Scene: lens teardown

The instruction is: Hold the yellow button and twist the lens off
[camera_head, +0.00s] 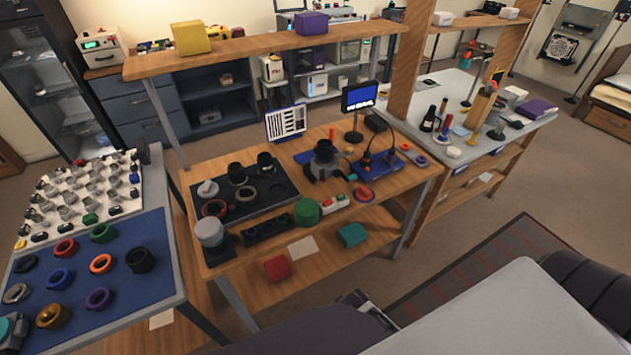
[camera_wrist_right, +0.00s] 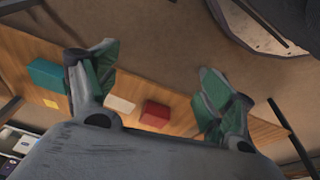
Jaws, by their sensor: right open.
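A dark camera-like body (camera_head: 322,168) with a black lens (camera_head: 324,147) on top stands on the wooden workbench (camera_head: 400,186) in the head view. It sits next to a blue mat. I cannot make out a yellow button on it at this size. My right gripper (camera_wrist_right: 156,80) shows in its wrist view, with its green-padded fingers spread wide and nothing between them. It is over the floor and a wooden shelf board, away from the camera body. My left gripper is not in view.
Several black lenses stand on a black tray (camera_head: 226,215) left of the camera body. A screen (camera_head: 359,97) stands behind. A red block (camera_wrist_right: 155,114) and teal block (camera_wrist_right: 46,76) lie below.

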